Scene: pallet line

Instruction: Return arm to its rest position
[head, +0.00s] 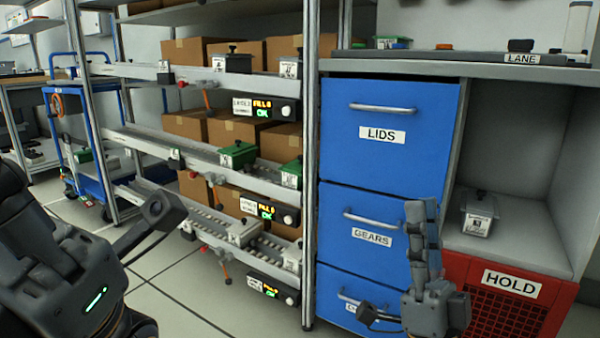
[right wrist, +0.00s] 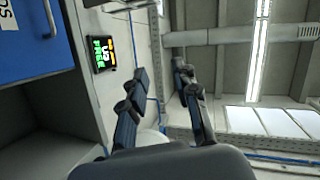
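My right gripper (head: 420,212) is raised in front of the blue drawer cabinet in the head view, its fingers pointing up. In the right wrist view its two dark fingers (right wrist: 160,80) stand apart with nothing between them. My left arm (head: 75,270) fills the lower left of the head view. Its dark wrist parts show there, but I cannot make out its fingertips or anything held.
The blue cabinet has a LIDS drawer (head: 385,150) and a GEARS drawer (head: 370,225), both closed. A labelled grey container (head: 479,216) sits in the cubby above the red HOLD bin (head: 510,300). The roller rack (head: 215,155) with cartons stands left. Floor (head: 175,300) shows between.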

